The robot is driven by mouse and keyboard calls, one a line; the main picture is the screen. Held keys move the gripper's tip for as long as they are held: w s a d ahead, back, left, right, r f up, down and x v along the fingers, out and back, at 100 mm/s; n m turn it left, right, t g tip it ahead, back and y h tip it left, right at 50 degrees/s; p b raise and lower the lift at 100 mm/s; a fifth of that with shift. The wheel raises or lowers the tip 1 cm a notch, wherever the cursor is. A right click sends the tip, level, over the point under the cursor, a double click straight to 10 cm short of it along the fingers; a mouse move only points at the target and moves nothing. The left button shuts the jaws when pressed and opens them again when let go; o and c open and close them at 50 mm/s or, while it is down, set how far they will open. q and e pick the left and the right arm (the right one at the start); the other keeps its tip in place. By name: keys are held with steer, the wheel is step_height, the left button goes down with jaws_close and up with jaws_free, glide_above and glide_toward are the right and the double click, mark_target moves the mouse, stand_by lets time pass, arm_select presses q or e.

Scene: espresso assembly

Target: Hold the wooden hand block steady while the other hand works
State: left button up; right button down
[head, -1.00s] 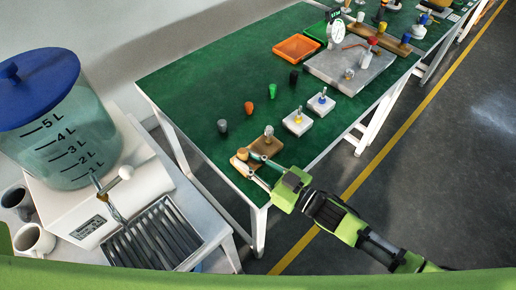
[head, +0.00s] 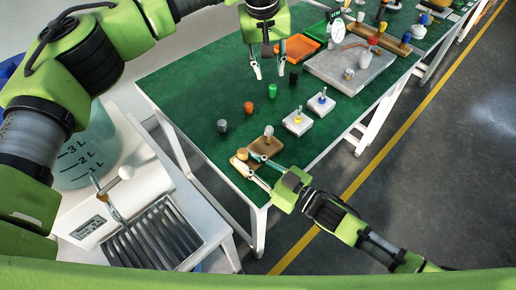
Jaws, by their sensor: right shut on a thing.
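The wooden hand block (head: 267,148) lies on the green table near its front left corner. A metal-topped peg (head: 268,132) stands on its right part, and a tan round knob (head: 242,153) is at its left end. My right gripper (head: 245,161) reaches in from the lower right and is shut on the block, its fingers partly covering it. My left gripper (head: 268,74) hangs above the table near the orange tray, its fingers apart with nothing between them.
Grey (head: 222,126), orange (head: 249,108), green (head: 272,91) and black (head: 293,77) small pieces stand in a row. Two white blocks with pegs (head: 298,122) (head: 320,104) are right of them. An orange tray (head: 297,48) and grey plate (head: 345,70) lie farther back.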

mark_target(269, 128)
arm_select(q)
steer(key=s+f, duration=0.1)
steer(key=s, duration=0.1)
steer(key=s+f+m+g, duration=0.1)
steer(key=s+f, duration=0.1)
steer(key=s, duration=0.1)
steer(key=s+f+g+y, duration=0.1)
steer(key=s+f, duration=0.1)
steer(key=s, duration=0.1)
steer(key=shift+s+d+f+m, duration=0.1)
steer(key=shift+d+f+m, duration=0.1)
steer(key=shift+m, duration=0.1)
step_height(269, 128, down, 10)
steer(key=shift+r, duration=0.15)
jaws_close()
